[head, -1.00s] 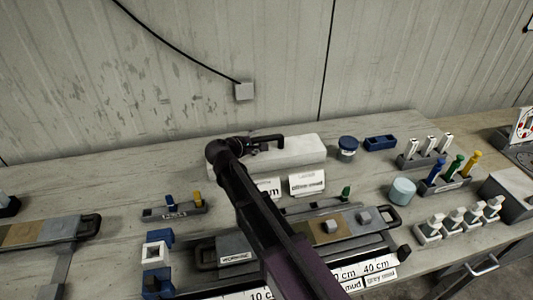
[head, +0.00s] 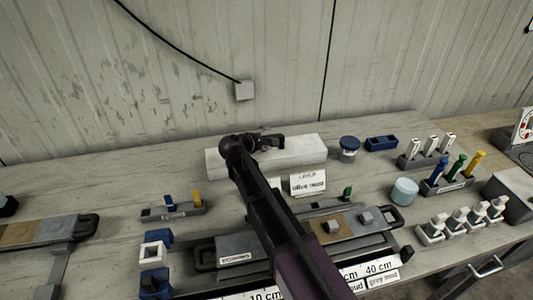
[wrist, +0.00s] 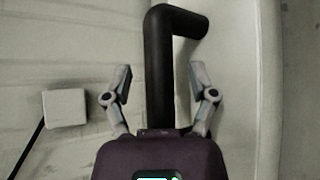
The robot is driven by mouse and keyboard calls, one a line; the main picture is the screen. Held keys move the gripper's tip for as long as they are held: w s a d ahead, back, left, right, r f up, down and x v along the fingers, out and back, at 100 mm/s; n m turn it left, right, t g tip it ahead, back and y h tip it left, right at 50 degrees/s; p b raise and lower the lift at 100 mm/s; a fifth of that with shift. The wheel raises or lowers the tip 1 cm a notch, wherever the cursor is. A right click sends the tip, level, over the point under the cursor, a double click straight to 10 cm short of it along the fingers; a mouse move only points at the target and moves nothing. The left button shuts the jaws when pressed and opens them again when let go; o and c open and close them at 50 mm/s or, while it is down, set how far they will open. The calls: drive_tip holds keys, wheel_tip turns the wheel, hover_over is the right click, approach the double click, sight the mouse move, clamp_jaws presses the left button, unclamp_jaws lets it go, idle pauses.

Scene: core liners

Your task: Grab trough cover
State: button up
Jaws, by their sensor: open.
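The trough cover is a long pale block (head: 298,150) lying at the back of the bench in the head view; it also shows in the wrist view (wrist: 232,70). Its black bar handle (wrist: 160,45) stands out from it and bends at one end. My gripper (wrist: 160,68) is open, with one finger on each side of the handle and a gap to each. In the head view my gripper (head: 265,140) sits at the cover and hides part of the handle. Whether it touches the cover is hidden.
An "olive mud" sign (head: 308,184) stands in front. Racks of small tools and a pale cylinder (head: 404,191) fill the right side. The wall is close behind.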

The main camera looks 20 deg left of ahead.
clamp_jaws()
drive_tip(key=shift+a+r, duration=0.1)
idle(0.3)
wheel_tip(320, 180, up, 10)
drive_tip(key=p, duration=1)
idle(0.6)
